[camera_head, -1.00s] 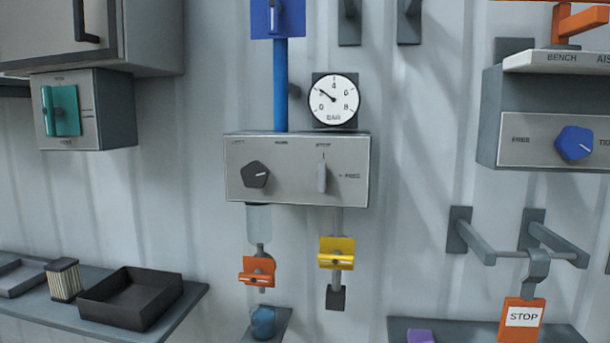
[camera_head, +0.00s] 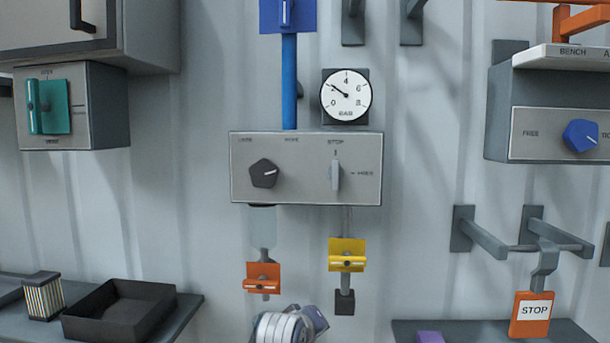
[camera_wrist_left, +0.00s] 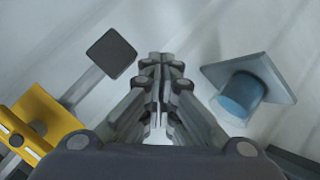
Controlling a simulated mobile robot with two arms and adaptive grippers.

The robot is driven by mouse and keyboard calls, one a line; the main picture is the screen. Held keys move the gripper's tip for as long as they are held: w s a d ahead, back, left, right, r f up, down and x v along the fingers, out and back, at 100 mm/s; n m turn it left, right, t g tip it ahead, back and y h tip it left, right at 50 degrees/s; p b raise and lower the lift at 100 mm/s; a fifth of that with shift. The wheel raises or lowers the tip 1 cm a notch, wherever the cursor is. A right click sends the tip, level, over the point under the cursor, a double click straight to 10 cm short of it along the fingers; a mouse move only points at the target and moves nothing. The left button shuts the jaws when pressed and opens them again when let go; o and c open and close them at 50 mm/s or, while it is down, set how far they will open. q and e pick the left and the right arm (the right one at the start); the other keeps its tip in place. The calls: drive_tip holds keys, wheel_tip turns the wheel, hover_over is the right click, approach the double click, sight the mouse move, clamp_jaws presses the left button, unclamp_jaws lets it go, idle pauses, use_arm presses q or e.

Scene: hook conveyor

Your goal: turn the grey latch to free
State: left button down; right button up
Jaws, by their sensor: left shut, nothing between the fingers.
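The grey latch (camera_head: 335,177) is a slim upright lever on the right part of the pale control panel (camera_head: 300,193) in the head view. It stands vertical under the label "STOP", with a second label, which looks like "FREE", to its right. My left gripper (camera_wrist_left: 160,60) is shut and empty in the left wrist view, pointing toward the wall. In the head view my left arm's wrist shows at the bottom edge, below the panel and well apart from the latch; its fingers are not clear there. My right gripper is in neither view.
A dark knob (camera_head: 263,173) sits left of the latch. A yellow valve tag (camera_head: 347,255) and an orange one (camera_head: 262,277) hang below the panel. A pressure gauge (camera_head: 346,96) and a blue pipe (camera_head: 289,82) stand above. The space before the panel is clear.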

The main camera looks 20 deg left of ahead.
sight(335, 174)
use_arm(q)
drive_tip(key=s+a+r+n+t, duration=0.1)
drive_tip(key=s+r+n+t, duration=0.3)
drive_tip(key=r, duration=0.8)
drive_tip(key=s+a+r+n+b, duration=0.1)
drive_tip(key=s+r, duration=0.4)
drive_tip(key=r, duration=0.6)
drive_tip(key=s+a+r+n+t, duration=0.25)
drive_tip(key=s+r, duration=0.25)
drive_tip(key=r, duration=0.7)
drive_tip(key=shift+n+g, duration=0.25)
drive_tip(key=shift+n, duration=0.2)
drive_tip(key=w, duration=0.3)
drive_tip(key=w+p, duration=0.1)
drive_tip(key=w, duration=0.2)
drive_tip(key=w+r+p, duration=0.1)
drive_tip(key=w, duration=0.2)
drive_tip(key=shift+w+d, duration=0.1)
drive_tip(key=shift+d, duration=0.25)
drive_tip(key=d, duration=0.1)
drive_tip(key=w+d+p, duration=0.1)
drive_tip(key=shift+w+d+f, duration=0.1)
drive_tip(key=shift+w+d, duration=0.2)
drive_tip(key=shift+d, duration=0.7)
drive_tip(key=shift+w, duration=0.1)
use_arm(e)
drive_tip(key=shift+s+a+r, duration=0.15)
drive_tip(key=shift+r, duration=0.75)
